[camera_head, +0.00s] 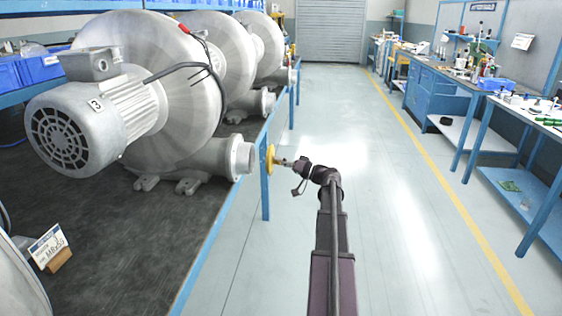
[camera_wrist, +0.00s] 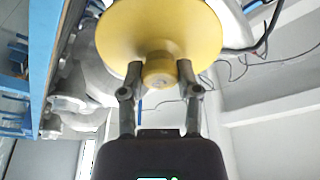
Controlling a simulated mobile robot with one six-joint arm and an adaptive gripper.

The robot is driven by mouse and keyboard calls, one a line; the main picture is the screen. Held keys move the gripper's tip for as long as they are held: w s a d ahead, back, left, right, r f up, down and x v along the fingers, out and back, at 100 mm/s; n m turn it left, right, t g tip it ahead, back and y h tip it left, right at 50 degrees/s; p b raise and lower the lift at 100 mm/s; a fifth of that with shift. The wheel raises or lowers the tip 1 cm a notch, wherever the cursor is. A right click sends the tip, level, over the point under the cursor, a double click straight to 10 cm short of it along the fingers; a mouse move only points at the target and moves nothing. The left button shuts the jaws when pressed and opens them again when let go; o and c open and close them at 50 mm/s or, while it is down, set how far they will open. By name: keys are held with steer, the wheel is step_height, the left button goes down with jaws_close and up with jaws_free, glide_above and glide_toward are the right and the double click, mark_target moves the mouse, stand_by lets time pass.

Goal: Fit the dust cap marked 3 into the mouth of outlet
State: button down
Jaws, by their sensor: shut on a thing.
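A yellow round dust cap (camera_head: 269,160) is held edge-on just right of the nearest blower's outlet (camera_head: 240,158), with a small gap seeming to remain between them. The outlet is a grey pipe mouth pointing right. My gripper (camera_head: 284,162) is shut on the cap's knob from the right. In the wrist view, the two fingers of my gripper (camera_wrist: 159,78) pinch the knob of the yellow cap (camera_wrist: 160,30). No number shows on the cap.
More blowers (camera_head: 215,45) stand behind on the dark bench top (camera_head: 120,240), which has a blue edge. A tag on a wooden block (camera_head: 60,260) sits at the lower left. The floor to the right is clear up to the blue workbenches (camera_head: 430,95).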

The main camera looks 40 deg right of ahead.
mark_target(272, 162)
steer(key=shift+w+a, duration=0.1)
steer(key=shift+a, duration=0.05)
steer(key=shift+w+a, duration=1.45)
steer(key=shift+w, duration=0.25)
steer(key=shift+w+a, duration=0.65)
steer(key=shift+w, duration=0.1)
stand_by(1.4)
steer(key=shift+c, duration=1.2)
jaws_free()
steer(key=shift+d, duration=0.1)
